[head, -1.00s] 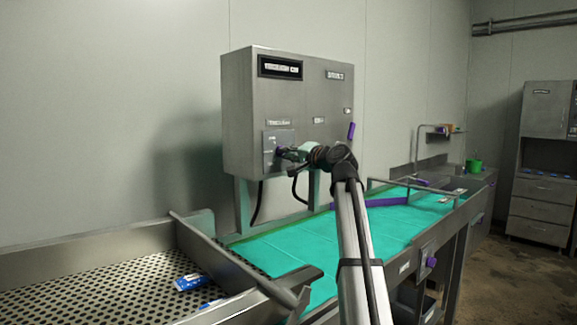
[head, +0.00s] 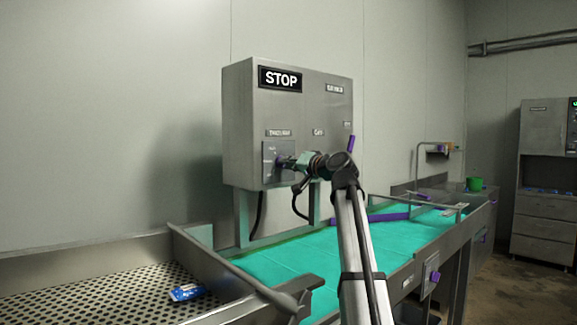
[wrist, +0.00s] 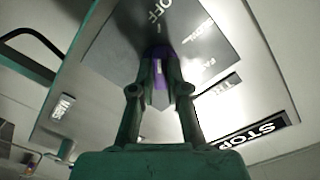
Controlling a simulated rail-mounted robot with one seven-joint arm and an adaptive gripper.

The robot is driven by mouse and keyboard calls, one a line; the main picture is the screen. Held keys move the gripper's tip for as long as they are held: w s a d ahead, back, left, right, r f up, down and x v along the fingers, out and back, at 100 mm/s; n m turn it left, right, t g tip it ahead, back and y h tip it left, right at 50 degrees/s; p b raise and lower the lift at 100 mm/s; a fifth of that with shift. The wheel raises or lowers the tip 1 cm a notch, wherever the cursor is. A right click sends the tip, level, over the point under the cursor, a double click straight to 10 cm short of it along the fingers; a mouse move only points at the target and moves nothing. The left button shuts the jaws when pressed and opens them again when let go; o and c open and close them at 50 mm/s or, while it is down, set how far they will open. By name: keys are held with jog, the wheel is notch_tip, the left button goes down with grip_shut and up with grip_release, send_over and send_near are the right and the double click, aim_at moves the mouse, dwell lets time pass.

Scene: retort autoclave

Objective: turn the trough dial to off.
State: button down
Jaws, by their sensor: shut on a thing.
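The trough dial is purple (wrist: 159,52) and sits on a dark plate (wrist: 118,40) marked OFF and other words. In the wrist view the dial lies between my fingers, below the word OFF (wrist: 160,12). A pale mark on it lies roughly in line with that word. My gripper (wrist: 158,75) is shut on the dial. In the head view my gripper (head: 284,162) reaches the plate from the right and mostly hides the dial.
A turquoise belt (head: 290,262) runs below the box. A perforated tray (head: 110,300) with a blue packet (head: 187,292) is at the lower left. A purple lever (head: 351,143) is on the box's right side. A hose hangs under the box.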

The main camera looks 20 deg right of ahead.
jog(key=c, duration=1.2)
grip_release()
jog(key=shift+o, duration=0.2)
jog(key=v, duration=1.2)
